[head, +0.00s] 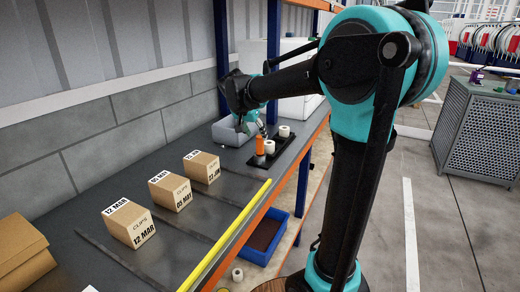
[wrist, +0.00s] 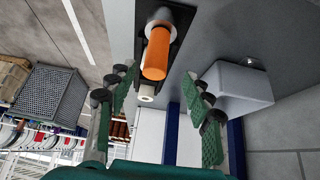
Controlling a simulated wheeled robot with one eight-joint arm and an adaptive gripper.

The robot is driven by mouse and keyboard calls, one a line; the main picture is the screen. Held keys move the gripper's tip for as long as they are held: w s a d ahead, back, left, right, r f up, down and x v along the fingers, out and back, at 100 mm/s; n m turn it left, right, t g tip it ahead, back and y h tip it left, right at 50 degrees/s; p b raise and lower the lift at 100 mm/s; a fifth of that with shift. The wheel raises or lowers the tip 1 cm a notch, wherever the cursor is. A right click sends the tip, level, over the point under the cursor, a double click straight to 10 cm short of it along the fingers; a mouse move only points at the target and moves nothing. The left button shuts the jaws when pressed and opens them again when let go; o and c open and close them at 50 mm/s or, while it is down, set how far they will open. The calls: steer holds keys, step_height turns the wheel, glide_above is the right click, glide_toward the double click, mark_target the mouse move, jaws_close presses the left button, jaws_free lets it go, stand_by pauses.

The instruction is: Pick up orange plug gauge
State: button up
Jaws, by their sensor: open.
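The orange plug gauge (head: 260,145) stands upright on a black tray (head: 255,163) at the far end of the bench. In the wrist view the orange plug gauge (wrist: 155,58) shows as an orange cylinder just ahead of the fingertips, between their lines. My gripper (head: 260,124) is just above and behind the gauge in the head view. In the wrist view my gripper (wrist: 157,80) is open with nothing between its fingers. I cannot tell whether a finger touches the gauge.
White spools (head: 284,131) stand on the tray close to the gauge. A grey bin (head: 225,134) sits beside the tray near the wall. Three labelled cartons (head: 129,223) stand along the bench. A yellow strip (head: 230,233) runs along the front edge. A blue crate (head: 264,238) is below.

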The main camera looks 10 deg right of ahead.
mark_target(259, 138)
steer(key=x, duration=0.5)
steer(key=shift+s+d, duration=0.1)
steer(key=shift+d, duration=0.15)
jaws_close()
